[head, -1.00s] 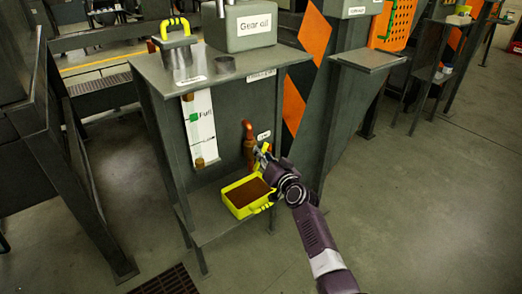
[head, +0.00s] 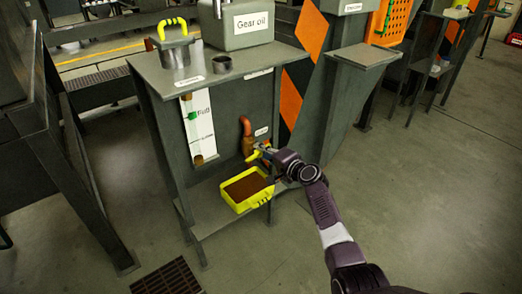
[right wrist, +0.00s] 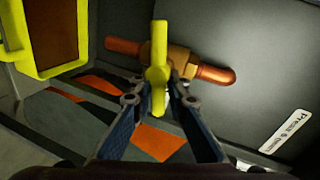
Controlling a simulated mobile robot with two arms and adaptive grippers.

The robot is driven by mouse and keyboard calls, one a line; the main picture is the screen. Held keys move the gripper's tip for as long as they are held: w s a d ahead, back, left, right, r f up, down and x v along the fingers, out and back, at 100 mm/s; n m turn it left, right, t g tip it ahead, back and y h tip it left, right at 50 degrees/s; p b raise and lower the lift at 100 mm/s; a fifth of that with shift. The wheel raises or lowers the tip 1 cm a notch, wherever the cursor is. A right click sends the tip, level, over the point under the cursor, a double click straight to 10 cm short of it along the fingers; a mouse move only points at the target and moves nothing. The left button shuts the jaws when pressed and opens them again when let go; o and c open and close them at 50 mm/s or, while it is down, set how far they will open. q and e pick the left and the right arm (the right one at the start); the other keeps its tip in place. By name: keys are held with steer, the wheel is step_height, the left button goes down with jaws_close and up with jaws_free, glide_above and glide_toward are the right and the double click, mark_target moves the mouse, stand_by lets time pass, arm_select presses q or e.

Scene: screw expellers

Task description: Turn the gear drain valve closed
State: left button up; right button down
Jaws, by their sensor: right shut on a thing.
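The drain valve (head: 248,146) is a brass body on a copper pipe (head: 245,124) at the front of the grey stand. Its yellow handle (head: 254,156) also shows in the right wrist view (right wrist: 158,60), where it lies crosswise to the valve and copper pipe (right wrist: 210,72). My right gripper (head: 262,151) is at the valve. In the right wrist view, its fingers (right wrist: 158,98) are shut on the handle's near part, one on each side. My left gripper is not in view.
A yellow tray (head: 264,196) with brown contents sits below the valve. A gear oil tank (head: 237,40), a can with a yellow handle (head: 176,55) and a small cup (head: 222,64) stand on top. A level gauge (head: 206,140) is to the left. Open floor lies right.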

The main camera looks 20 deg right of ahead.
steer(key=shift+s+f+m+y, duration=0.1)
steer(key=shift+f+m+y, duration=0.3)
steer(key=shift+m, duration=0.3)
steer(key=c, duration=1.9)
jaws_free()
steer(key=shift+c, duration=0.2)
steer(key=shift+r, duration=0.1)
